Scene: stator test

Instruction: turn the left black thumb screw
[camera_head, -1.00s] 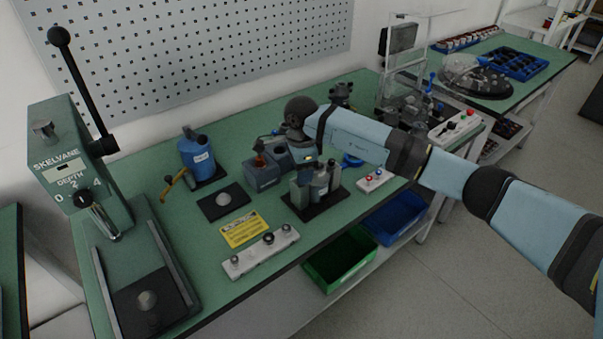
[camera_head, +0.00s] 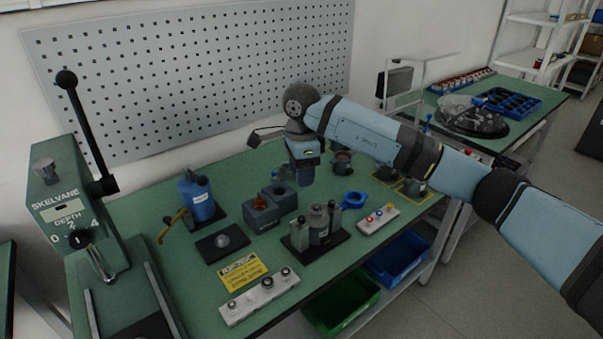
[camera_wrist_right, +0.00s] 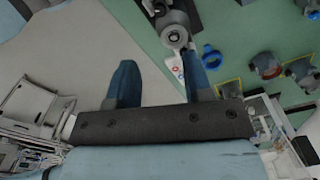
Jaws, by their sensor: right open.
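A white block (camera_head: 260,297) near the table's front edge carries a row of knobs. Its middle knob (camera_head: 267,283) looks dark; I cannot tell which knob, if any, is the left black thumb screw. A fixture with grey cylinders on a black base (camera_head: 318,228) stands to its right. My right gripper (camera_head: 303,178) hangs above the table behind that fixture; in the right wrist view its blue fingers (camera_wrist_right: 158,62) are apart with nothing between them. Part of a cylindrical fixture (camera_wrist_right: 174,36) shows beyond the fingertips. My left gripper is out of view.
A yellow label (camera_head: 243,273) lies behind the white block. A blue ring (camera_head: 354,200) and a button strip (camera_head: 379,218) lie right of the fixture. A lever press (camera_head: 85,225) stands at the left. Green (camera_head: 345,300) and blue (camera_head: 398,258) bins sit below the table edge.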

